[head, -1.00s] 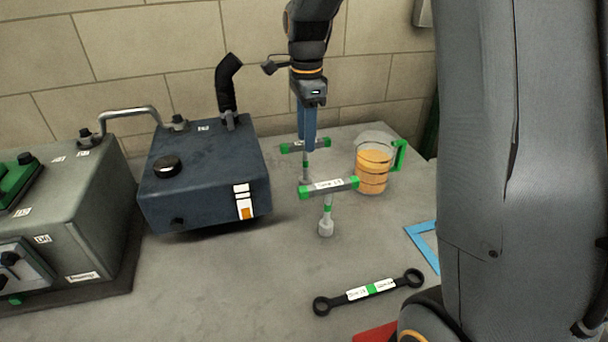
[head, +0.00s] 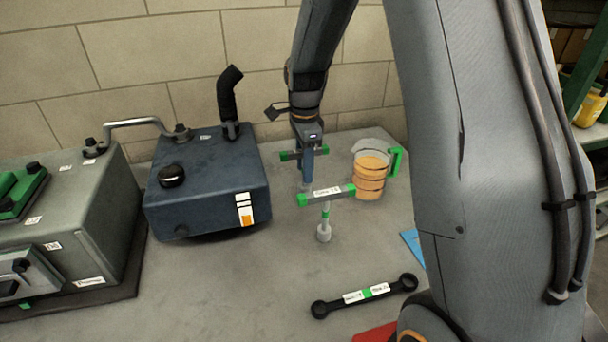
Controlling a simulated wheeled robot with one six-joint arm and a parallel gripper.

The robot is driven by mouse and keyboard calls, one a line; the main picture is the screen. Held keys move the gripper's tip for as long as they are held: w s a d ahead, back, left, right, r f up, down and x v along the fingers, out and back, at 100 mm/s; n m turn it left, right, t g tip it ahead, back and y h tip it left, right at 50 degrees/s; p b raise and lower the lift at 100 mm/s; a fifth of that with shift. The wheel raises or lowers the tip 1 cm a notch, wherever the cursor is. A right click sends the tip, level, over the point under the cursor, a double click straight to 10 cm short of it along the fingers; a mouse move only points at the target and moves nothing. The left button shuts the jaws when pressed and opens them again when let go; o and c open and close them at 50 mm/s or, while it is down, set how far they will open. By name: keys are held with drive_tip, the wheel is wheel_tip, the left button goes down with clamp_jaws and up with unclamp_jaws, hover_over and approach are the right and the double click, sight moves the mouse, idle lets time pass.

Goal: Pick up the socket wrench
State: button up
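Two T-handled socket wrenches with green ends stand upright on the bench. The front socket wrench (head: 324,215) has a white label on its crossbar and its socket end on the bench top. The rear socket wrench (head: 290,156) is partly hidden behind my gripper. My gripper (head: 307,180) points down at the rear wrench's crossbar, with its blue fingers overlapping the bar's middle in this view. I cannot tell whether the fingers are around the bar or in front of it, or whether they touch it.
A jug of orange liquid (head: 370,176) with a green handle stands close to the right of both wrenches. A dark blue tank (head: 205,190) stands to the left. A black ring spanner (head: 385,289) lies in front, with bare bench between.

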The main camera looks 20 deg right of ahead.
drive_tip(key=shift+c, duration=0.3)
clamp_jaws()
drive_tip(key=shift+r, duration=0.1)
wheel_tip(320, 180, up, 10)
drive_tip(key=b, duration=0.2)
drive_tip(key=shift+b, duration=0.4)
